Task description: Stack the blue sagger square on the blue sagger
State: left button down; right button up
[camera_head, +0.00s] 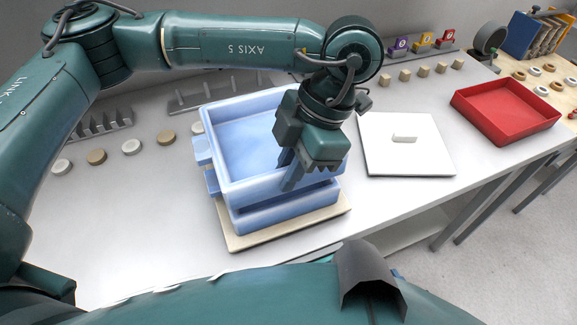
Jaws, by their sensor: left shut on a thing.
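A light blue sagger (246,145), an open square tray, is above a second blue sagger (262,217). Only the lower part of the second one shows, at the front and left. The two look roughly in line, but I cannot tell whether the upper one touches the lower. My left gripper (288,172) comes down over the near right part of the upper sagger and is shut on its near wall. The lower sagger stands on a beige board (238,242). My right gripper is not in view.
A white lid-like plate with a knob (410,158) lies to the right. A red tray (508,112) stands farther right. Several round discs (97,156) and grey racks (100,124) lie at the left. Small blocks (423,70) line the back. The table's front left is clear.

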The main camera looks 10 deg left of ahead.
pick_arm(q)
jog(key=shift+f+b, duration=1.3)
jog(key=shift+f, duration=0.05)
jog(key=shift+f+b, duration=0.4)
jog(key=shift+b, duration=0.1)
jog(key=c, duration=1.6)
grip_release()
jog(key=shift+c, duration=0.2)
jog(key=o, duration=0.3)
